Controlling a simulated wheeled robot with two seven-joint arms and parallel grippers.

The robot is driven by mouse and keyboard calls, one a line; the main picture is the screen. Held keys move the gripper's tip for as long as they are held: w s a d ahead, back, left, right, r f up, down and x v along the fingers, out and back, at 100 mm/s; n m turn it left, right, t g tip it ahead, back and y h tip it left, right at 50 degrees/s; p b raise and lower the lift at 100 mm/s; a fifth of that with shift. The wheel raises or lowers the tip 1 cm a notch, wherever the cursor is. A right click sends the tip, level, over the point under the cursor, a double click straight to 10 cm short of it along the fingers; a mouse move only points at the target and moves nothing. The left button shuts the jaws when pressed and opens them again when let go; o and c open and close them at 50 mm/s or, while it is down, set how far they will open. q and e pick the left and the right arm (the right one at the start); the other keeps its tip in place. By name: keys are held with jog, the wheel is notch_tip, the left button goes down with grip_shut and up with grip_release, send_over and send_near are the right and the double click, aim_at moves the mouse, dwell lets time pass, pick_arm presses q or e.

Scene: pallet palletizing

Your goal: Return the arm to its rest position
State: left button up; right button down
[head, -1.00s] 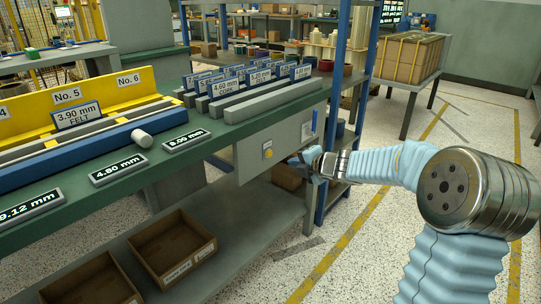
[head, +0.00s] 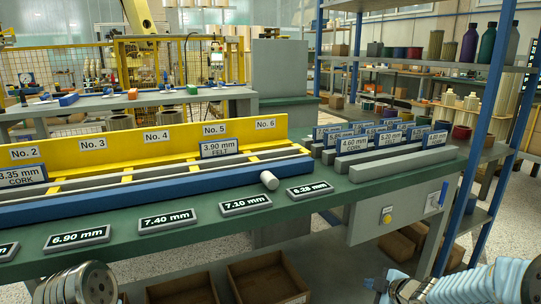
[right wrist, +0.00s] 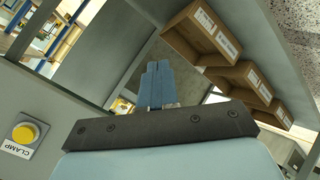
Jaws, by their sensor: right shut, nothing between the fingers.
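My right gripper (head: 392,288) is low at the bottom right of the head view, in front of the bench and partly cut off by the frame's lower edge. In the right wrist view its blue fingers (right wrist: 156,84) are together with nothing between them. The light blue sleeve of my right arm (head: 500,282) runs off to the right. A metal joint of my left arm (head: 82,285) shows at the bottom left. My left gripper is out of view.
The green bench (head: 330,212) carries a yellow numbered rack (head: 130,154), grey bars (head: 395,160) and a white cylinder (head: 269,180). A grey box with a yellow button (head: 387,217) hangs under it. Cardboard bins (head: 268,280) sit below. Blue shelf posts (head: 466,190) stand at the right.

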jog(key=s+a+f+m+g, duration=0.3)
jog(key=s+a+f+m, duration=0.25)
jog(key=f, duration=0.35)
jog(key=s+a+f+m+g, duration=0.2)
jog(key=s+a+f+m, duration=0.2)
jog(key=s+a+f, duration=0.35)
jog(key=s+a+f+m+g, duration=0.2)
jog(key=s+f+m, duration=0.1)
jog(key=s, duration=0.4)
jog(key=s+a+f+m+g, duration=0.2)
jog(key=s+f+m, duration=0.1)
jog(key=s, duration=0.4)
jog(key=shift+s+a+f+p, duration=0.3)
jog(key=shift+s+f+p, duration=0.05)
jog(key=shift+f, duration=0.5)
